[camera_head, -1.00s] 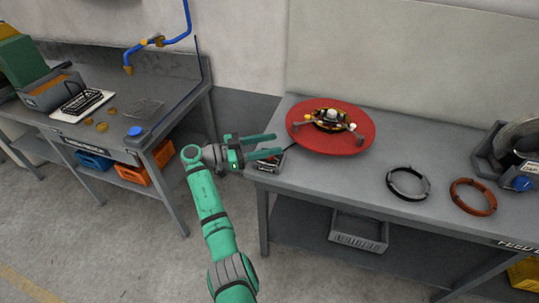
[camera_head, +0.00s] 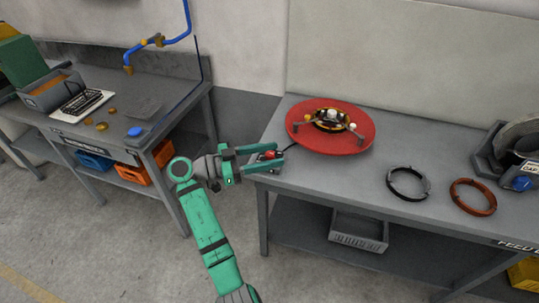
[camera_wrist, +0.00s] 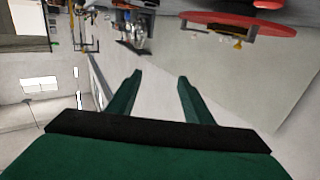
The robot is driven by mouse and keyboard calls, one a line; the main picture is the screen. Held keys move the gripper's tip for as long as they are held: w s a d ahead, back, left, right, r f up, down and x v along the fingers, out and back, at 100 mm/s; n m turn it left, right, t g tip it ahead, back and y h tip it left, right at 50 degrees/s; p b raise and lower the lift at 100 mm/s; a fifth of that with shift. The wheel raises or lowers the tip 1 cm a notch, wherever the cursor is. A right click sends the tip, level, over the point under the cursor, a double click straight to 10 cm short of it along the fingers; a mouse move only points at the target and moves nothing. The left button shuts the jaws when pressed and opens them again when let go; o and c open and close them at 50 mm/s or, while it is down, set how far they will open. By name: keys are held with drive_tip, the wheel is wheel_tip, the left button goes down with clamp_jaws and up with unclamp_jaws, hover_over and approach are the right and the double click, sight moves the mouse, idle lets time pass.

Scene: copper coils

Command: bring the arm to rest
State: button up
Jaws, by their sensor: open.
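My gripper (camera_head: 280,159) is green, with its two fingers apart and nothing between them. In the head view it is at the near left corner of the right-hand table, pointing right, in front of a small control box with a red button (camera_head: 269,155). In the wrist view the open fingers (camera_wrist: 159,82) also show, with no object between them. My green arm reaches up from the bottom of the head view, bent at the elbow.
The right-hand table (camera_head: 320,176) bears a red round plate (camera_head: 363,134) with a spider-like fixture, a black ring (camera_head: 393,190) and an orange ring (camera_head: 473,207). A grey crate (camera_head: 358,231) is underneath. The left-hand bench (camera_head: 170,95) holds trays and small parts. Floor lies open between them.

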idle(0.3)
drive_tip(key=s+d+f+n+t+y, duration=0.1)
drive_tip(key=s+f+n+t+y, duration=0.15)
drive_tip(key=f, duration=0.55)
drive_tip(key=s+f+n+t+y, duration=0.15)
drive_tip(key=f+n, duration=0.25)
drive_tip(key=f, duration=0.4)
drive_tip(key=s+d+f+n+t+y, duration=0.1)
drive_tip(key=f+n+y, duration=0.2)
drive_tip(key=f, duration=0.5)
drive_tip(key=s+a+f+n+t+y, duration=0.15)
drive_tip(key=s+f+n+y, duration=0.4)
drive_tip(key=s+f, duration=0.75)
drive_tip(key=s+a+r+n+t+y, duration=0.1)
drive_tip(key=s+r+y, duration=0.1)
drive_tip(key=s, duration=0.7)
drive_tip(key=s+a+r+y, duration=0.2)
drive_tip(key=s+y, duration=0.1)
drive_tip(key=s, duration=0.5)
drive_tip(key=s+d+r+m+t, duration=0.1)
drive_tip(key=s+d+r+t, duration=0.1)
drive_tip(key=s+r, duration=1)
wheel_tip(320, 180, up, 4)
drive_tip(key=shift+d+f+t, duration=0.2)
drive_tip(key=shift+d+t, duration=0.1)
drive_tip(key=shift+t, duration=0.35)
